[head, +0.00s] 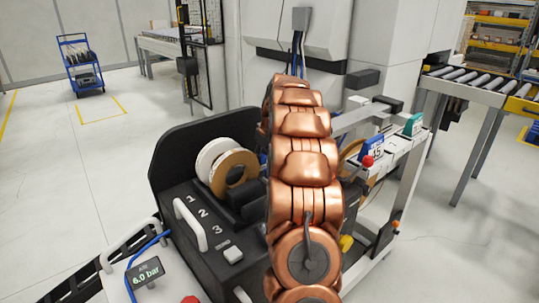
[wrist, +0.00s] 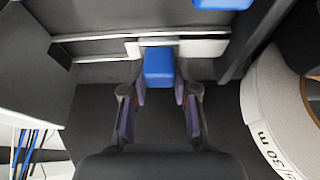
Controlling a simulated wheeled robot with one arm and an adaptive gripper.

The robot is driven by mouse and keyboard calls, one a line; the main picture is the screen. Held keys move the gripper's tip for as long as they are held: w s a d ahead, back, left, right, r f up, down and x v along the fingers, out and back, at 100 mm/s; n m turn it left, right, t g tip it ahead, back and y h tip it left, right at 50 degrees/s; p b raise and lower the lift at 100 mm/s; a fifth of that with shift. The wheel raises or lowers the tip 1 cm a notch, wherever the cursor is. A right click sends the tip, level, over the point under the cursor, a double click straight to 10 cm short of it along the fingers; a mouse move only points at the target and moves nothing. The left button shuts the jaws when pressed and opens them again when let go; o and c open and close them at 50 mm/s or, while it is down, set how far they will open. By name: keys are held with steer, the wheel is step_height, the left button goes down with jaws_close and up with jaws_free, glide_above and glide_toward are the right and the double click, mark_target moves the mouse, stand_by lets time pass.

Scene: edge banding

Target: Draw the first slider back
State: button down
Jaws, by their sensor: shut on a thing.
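In the wrist view, a blue block-shaped knob (wrist: 158,62) stands in front of a pale plate (wrist: 205,48) on a metal rail. This looks like a slider, but no number shows on it. My gripper (wrist: 160,88) has its two fingers on either side of the knob and is shut on it. In the head view, my copper-coloured arm hides the gripper and the slider. A black machine housing (head: 222,225) marked 1, 2, 3 stands beside the arm.
A tape roll (wrist: 262,115) marked 30 m lies close on the right in the wrist view. Another blue block (wrist: 222,3) is at the top edge. White and brown rolls (head: 232,170) sit in the machine. Open floor (head: 60,190) lies to the left.

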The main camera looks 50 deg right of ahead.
steer(key=shift+w+a, duration=0.15)
steer(key=shift+a, duration=0.7)
steer(key=shift+w+a, duration=0.1)
steer(key=shift+a, duration=0.75)
steer(key=c, duration=0.9)
jaws_free()
steer(key=shift+a, duration=0.1)
steer(key=shift+r, duration=0.1)
steer(key=v, duration=0.7)
steer(key=shift+s+r, duration=0.25)
steer(key=shift+r, duration=0.05)
steer(key=shift+s, duration=0.1)
